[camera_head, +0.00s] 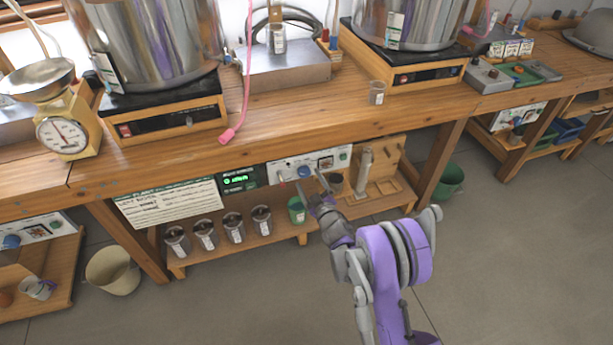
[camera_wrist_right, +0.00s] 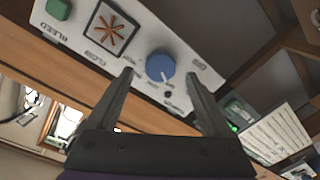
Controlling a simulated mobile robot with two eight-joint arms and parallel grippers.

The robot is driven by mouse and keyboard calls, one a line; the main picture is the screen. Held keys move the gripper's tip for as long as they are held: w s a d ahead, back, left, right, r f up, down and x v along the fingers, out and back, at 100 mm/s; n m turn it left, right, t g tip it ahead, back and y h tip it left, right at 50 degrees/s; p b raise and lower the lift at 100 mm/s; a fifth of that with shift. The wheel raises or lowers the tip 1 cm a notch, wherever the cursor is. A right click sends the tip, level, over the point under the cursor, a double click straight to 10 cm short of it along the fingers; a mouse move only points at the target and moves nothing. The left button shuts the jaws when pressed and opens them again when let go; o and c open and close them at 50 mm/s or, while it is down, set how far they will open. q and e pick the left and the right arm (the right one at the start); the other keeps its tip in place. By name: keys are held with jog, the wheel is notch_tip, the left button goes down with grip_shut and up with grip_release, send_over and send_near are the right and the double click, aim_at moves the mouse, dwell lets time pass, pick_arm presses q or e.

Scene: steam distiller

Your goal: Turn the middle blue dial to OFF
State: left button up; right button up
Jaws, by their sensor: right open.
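The middle blue dial (camera_head: 304,171) sits on a white control panel (camera_head: 283,172) under the middle of the bench. In the right wrist view the round blue dial (camera_wrist_right: 160,65) shows with a small white mark near its lower rim; the small lettering around it is too blurred to read surely. My right gripper (camera_head: 310,179) is in front of the panel, close to the dial. In the wrist view its open fingers (camera_wrist_right: 158,76) appear on either side of the dial, with nothing held. I cannot tell whether they touch it. My left gripper is not in view.
Other blue dials sit on panels at the far left (camera_head: 11,241) and far right (camera_head: 517,131). A green cup (camera_head: 297,210) and several metal canisters stand on the lower shelf. A wooden stand (camera_head: 364,172) is right of the panel. The bench edge overhangs above.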

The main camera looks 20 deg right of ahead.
jog(key=s, duration=0.7)
jog(key=shift+s+d+r, duration=0.15)
jog(key=shift+s+d, duration=0.15)
